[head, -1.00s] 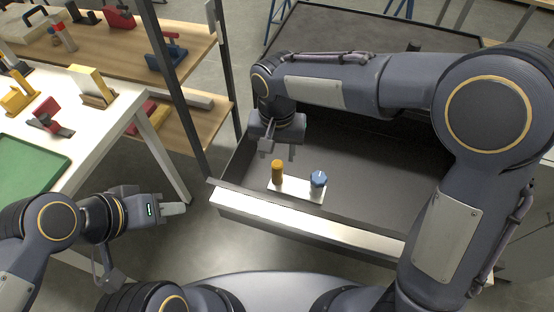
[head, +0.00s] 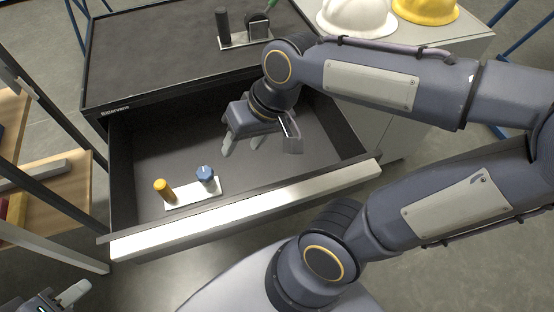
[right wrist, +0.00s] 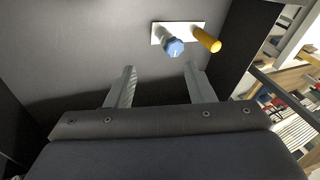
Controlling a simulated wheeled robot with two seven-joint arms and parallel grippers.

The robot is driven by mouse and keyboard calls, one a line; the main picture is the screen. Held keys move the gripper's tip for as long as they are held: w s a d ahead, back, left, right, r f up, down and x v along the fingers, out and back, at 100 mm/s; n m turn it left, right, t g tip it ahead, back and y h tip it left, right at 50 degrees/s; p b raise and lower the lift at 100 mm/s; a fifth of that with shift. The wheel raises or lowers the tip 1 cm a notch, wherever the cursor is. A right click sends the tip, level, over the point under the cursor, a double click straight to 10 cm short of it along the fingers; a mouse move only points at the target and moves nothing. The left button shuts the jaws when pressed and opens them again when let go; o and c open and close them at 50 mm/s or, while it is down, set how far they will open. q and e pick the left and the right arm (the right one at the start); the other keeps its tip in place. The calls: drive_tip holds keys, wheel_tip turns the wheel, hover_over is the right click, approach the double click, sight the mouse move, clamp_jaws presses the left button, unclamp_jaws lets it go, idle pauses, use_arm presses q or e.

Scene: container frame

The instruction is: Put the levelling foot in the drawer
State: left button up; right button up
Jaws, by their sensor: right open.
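The open drawer (head: 285,150) holds a white plate (head: 188,197) near its front wall. On the plate stand an orange cylinder (head: 164,190) and a blue-topped piece (head: 206,177). I cannot tell for sure which piece is the levelling foot. Both pieces also show in the right wrist view, the blue-topped one (right wrist: 172,47) beside the orange cylinder (right wrist: 208,40). My right gripper (head: 242,148) is open over the drawer, apart from the plate and to its right, with nothing between its fingers. My left gripper (head: 68,296) shows only partly at the bottom left, outside the drawer.
The drawer belongs to a dark-topped cabinet (head: 150,50). White (head: 355,15) and yellow (head: 425,8) helmets lie on a grey cabinet. Shelving stands at the left.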

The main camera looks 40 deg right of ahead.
drive_tip(key=s+d+f+t, duration=0.2)
drive_tip(key=s, duration=0.4)
drive_tip(key=shift+s+d+t, duration=0.3)
drive_tip(key=shift+s+d, duration=0.05)
drive_tip(key=shift+d, duration=0.05)
drive_tip(key=shift+r+p, duration=2.1)
drive_tip(key=shift+r, duration=0.05)
